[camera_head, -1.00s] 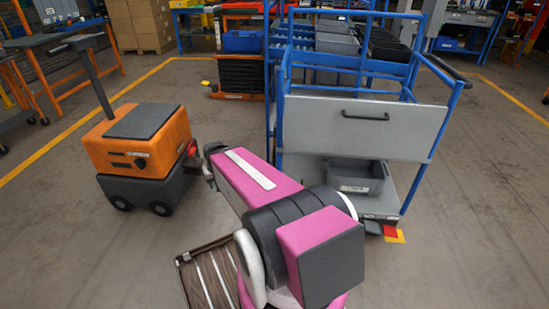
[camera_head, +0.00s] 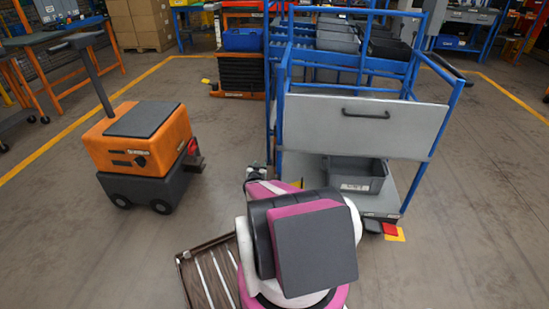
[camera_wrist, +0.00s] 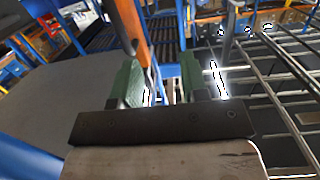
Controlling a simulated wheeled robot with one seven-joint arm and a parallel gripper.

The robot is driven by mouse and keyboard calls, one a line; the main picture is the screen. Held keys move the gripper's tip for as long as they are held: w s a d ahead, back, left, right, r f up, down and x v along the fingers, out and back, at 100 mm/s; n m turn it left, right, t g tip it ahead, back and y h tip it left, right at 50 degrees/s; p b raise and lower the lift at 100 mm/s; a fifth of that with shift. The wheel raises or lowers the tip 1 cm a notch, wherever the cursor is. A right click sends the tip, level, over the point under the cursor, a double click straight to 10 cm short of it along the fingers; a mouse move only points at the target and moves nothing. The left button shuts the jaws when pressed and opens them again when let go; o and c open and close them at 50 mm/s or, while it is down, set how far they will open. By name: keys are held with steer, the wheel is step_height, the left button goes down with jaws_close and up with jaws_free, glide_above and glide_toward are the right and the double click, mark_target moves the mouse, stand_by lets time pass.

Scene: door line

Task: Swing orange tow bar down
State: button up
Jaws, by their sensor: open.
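An orange bar (camera_wrist: 133,25), which looks like the tow bar, stands steeply in the wrist view. Its lower end shows by the inner side of the left green finger. My gripper (camera_wrist: 163,80) is open, with a clear gap between its two green fingers; I cannot tell whether the bar touches a finger. In the head view my arm mostly hides the gripper, low at the left front of the blue-framed cart (camera_head: 365,120). A small yellow-orange bit (camera_head: 297,183) shows beside my arm there; I cannot tell if it is the bar.
An orange tugger (camera_head: 140,140) with an upright handle stands left of the cart. A grey bin (camera_head: 355,178) sits on the cart's lower deck. A slatted brown panel (camera_head: 212,275) lies near my base. Floor at the right is free.

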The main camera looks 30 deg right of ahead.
steer(key=s+d+f+m+g+h, duration=0.1)
steer(key=s+d+f+m+h, duration=0.1)
steer(key=d+h, duration=0.15)
glide_above(275, 166)
steer(key=shift+w+d+r+y, duration=0.1)
steer(key=shift+w+r+y, duration=0.2)
steer(key=shift+w, duration=0.1)
jaws_close()
